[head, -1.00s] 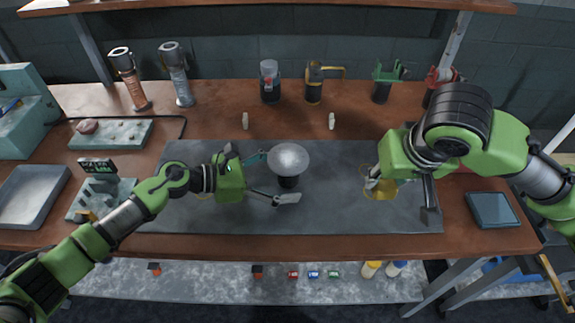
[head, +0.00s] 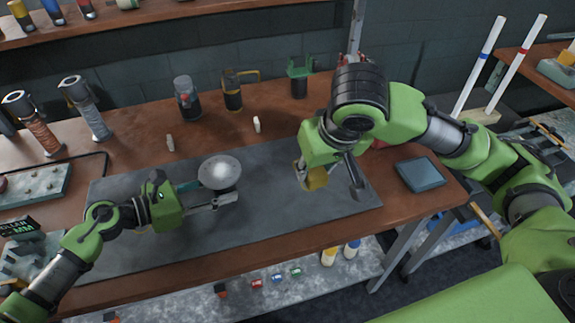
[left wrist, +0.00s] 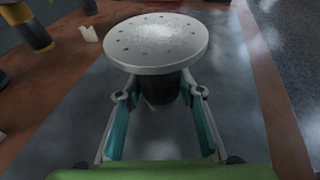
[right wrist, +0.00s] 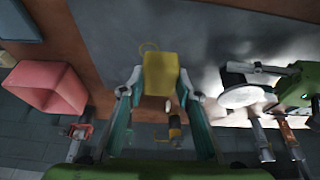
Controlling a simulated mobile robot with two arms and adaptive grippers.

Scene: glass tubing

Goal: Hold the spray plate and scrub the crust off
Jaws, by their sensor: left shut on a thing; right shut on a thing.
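The spray plate (head: 220,172) is a round pale disc with holes, on a dark neck. In the left wrist view the plate (left wrist: 180,50) has a rough whitish crust over its middle. My left gripper (head: 224,194) is shut on the neck just below the disc. My right gripper (head: 317,181) is shut on a yellow block (right wrist: 161,70), which sits between its fingertips. The block is right of the plate and apart from it, over the grey mat (head: 270,215). The underside of the neck is hidden.
A dark tray (head: 420,174) lies at the right of the bench. Bottles (head: 187,100) and a green holder (head: 299,77) stand along the back. Two small pale pieces (head: 257,124) lie behind the mat. The mat between the grippers is clear.

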